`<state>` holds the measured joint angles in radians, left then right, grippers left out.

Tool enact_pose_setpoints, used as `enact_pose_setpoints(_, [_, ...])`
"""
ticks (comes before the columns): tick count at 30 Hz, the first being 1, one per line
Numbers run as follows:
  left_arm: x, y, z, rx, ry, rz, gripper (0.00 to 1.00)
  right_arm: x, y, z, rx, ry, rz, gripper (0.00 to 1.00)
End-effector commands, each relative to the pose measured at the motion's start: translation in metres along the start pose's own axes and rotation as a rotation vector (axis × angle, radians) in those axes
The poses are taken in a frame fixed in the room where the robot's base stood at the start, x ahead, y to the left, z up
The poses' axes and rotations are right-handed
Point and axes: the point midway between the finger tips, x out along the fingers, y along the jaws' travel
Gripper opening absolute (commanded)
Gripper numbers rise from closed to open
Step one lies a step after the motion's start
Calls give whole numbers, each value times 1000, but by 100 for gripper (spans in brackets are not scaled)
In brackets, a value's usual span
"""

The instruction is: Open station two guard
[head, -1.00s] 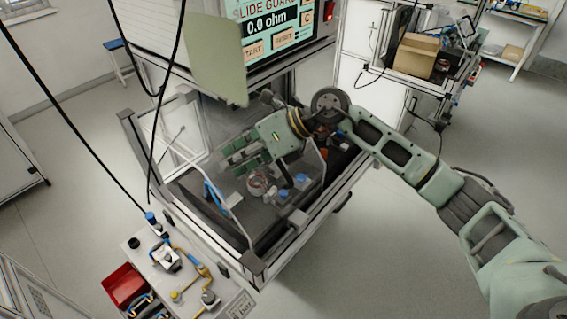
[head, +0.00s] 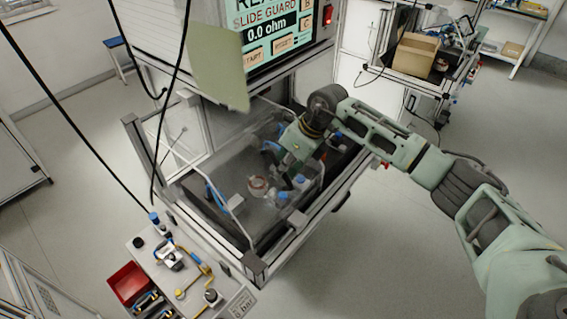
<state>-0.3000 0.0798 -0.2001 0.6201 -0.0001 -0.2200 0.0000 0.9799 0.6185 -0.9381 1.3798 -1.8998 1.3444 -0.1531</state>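Station two (head: 300,225) is an aluminium-framed test bench with a dark bed. A clear, hazy guard with thin metal edge bars (head: 236,204) stands over the bed. A copper-coloured round part (head: 258,186) and blue-topped pieces (head: 283,198) show under or behind it. A blue piece (head: 212,192) is at the left side. My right gripper (head: 281,170) points down at the middle of the station, close to the guard's upper right part. Its fingers are partly hidden by its own body, so I cannot tell whether it is open or touches the guard. My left gripper is out of view.
A screen (head: 270,30) reading "SLIDE GUARD" and "0.0 ohm" hangs above the station. Black cables hang at the left. A side panel with a red bin (head: 128,284) stands front left. A cardboard box (head: 416,55) sits on a bench behind right. Floor at right is clear.

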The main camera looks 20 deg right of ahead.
Motion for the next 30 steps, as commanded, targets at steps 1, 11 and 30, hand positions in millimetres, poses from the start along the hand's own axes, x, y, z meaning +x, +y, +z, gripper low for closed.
enact_pose_setpoints(1, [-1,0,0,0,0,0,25,2,1,0,-1,0,1,18])
enact_pose_setpoints(11, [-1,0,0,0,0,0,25,3,0,0,-1,0,0,10])
enact_pose_setpoints(30, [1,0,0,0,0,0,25,3,-1,0,1,-1,0,0])
